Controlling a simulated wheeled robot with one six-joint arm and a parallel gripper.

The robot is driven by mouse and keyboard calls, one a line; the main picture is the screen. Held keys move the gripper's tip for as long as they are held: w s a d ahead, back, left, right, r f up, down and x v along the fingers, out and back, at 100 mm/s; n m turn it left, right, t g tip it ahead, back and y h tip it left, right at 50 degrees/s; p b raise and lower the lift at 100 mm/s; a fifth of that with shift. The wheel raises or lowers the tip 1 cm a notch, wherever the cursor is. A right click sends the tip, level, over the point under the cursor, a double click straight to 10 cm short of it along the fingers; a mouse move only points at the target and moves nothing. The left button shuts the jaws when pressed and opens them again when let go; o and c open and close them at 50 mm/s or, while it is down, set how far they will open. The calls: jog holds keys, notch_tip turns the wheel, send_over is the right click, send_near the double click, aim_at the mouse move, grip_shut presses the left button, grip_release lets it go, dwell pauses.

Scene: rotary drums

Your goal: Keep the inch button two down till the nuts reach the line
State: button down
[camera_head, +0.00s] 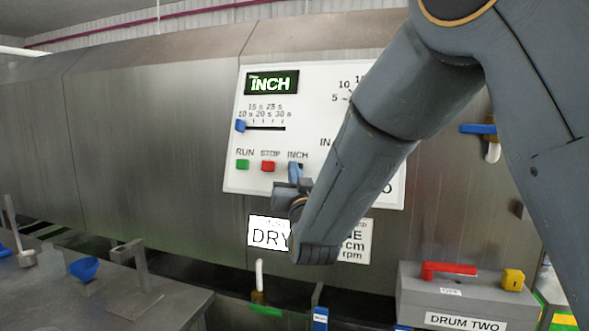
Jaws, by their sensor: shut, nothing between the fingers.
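A white control panel (309,95) is on the metal drum housing. Its display (271,83) is lit and reads INCH. Under the INCH label is a blue part (294,171), seemingly the inch button, at the tip of my gripper (293,187). My gripper is small and dark in this view, shut and empty, and reaches up to the button spot. I cannot tell how deep the button is pressed. My arm hides the panel's right part, including most of a dial. No nuts and no line for them can be made out.
Left of INCH are a green RUN button (242,164) and a red STOP button (268,166). A blue slider (240,126) sits above. A DRY sign (267,232) hangs below. A grey DRUM TWO box (450,293) with a red handle stands right. A metal bench (165,310) is at left.

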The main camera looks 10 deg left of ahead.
jog(key=shift+s, duration=0.1)
jog(key=shift+s+r, duration=0.3)
jog(key=shift+s, duration=0.45)
jog(key=shift+s+a, duration=0.1)
jog(key=s, duration=0.1)
jog(key=s+r+p, duration=0.1)
jog(key=s, duration=0.2)
jog(key=shift+s+a+r, duration=0.15)
jog(key=shift+s+r, duration=0.1)
jog(key=shift+r, duration=0.1)
dwell(1.1)
